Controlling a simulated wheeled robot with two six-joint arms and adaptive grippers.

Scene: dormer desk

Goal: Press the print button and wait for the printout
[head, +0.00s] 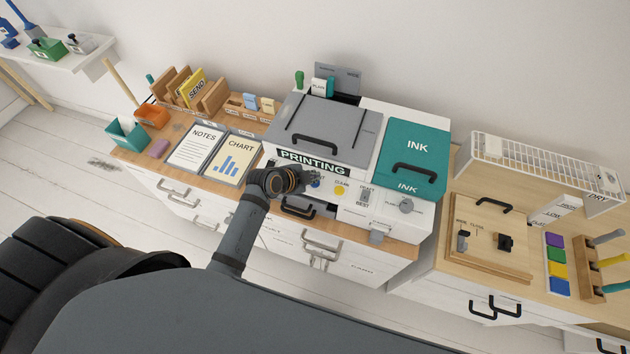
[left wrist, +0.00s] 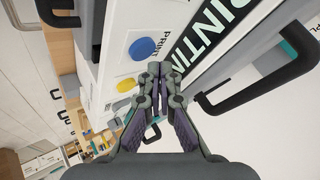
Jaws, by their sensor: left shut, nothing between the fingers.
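The printer (head: 330,130) stands on the desk in the head view, with a grey lid and a dark sign reading PRINTING (head: 313,163). The sign also shows in the left wrist view (left wrist: 208,32). The blue button (left wrist: 142,48), beside the word PRINT, and the yellow button (left wrist: 126,85) are on the white front panel. My left gripper (head: 308,181) is at this panel and partly covers the blue button in the head view. In the left wrist view its fingers (left wrist: 159,72) are shut and empty, close to both buttons; I cannot tell whether they touch the panel. My right gripper is not in view.
A teal INK cover (head: 412,150) is right of the grey lid. A black handle and dark opening (head: 300,208) lie below the buttons. NOTES (head: 199,147) and CHART (head: 234,158) sheets lie to the left. A DRY rack (head: 545,172) stands on the right-hand desk.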

